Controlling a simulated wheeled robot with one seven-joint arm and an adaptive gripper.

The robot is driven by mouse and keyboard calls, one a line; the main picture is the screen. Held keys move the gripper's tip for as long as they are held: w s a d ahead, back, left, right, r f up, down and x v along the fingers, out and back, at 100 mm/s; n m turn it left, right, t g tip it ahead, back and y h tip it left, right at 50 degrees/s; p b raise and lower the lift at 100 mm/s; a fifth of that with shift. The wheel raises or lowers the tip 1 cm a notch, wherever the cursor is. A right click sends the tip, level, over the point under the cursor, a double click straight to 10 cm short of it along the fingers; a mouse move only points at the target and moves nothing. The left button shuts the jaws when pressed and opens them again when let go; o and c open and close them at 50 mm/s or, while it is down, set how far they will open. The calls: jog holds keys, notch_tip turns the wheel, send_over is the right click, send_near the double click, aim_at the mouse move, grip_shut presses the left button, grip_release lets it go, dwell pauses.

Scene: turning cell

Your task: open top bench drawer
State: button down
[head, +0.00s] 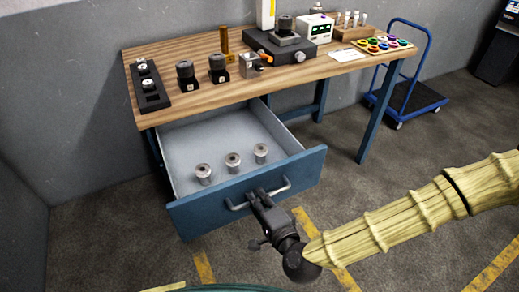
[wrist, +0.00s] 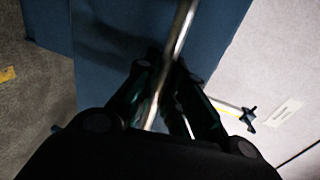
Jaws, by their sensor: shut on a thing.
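The top bench drawer (head: 247,190) is pulled well out from under the wooden bench, and its grey inside shows. Three metal cylindrical parts (head: 232,161) stand in it. A metal bar handle (head: 284,187) runs across its blue front. My gripper (head: 262,198) is at the middle of the handle, shut on the bar. In the wrist view the bar (wrist: 182,32) passes between the fingers (wrist: 165,100) of my gripper, close to the blue drawer front (wrist: 105,50). The fingertips are dark and partly hidden there.
The bench top (head: 205,98) carries tool holders, a black fixture (head: 280,48) and a tray of coloured rings (head: 384,44). A blue trolley (head: 410,96) stands at the right behind a bench leg (head: 378,115). The floor in front has yellow markings and looks clear.

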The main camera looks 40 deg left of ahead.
jog(key=shift+s, duration=0.15)
jog(key=c, duration=1.5)
grip_release()
jog(key=v, duration=1.2)
jog(key=shift+f, duration=0.1)
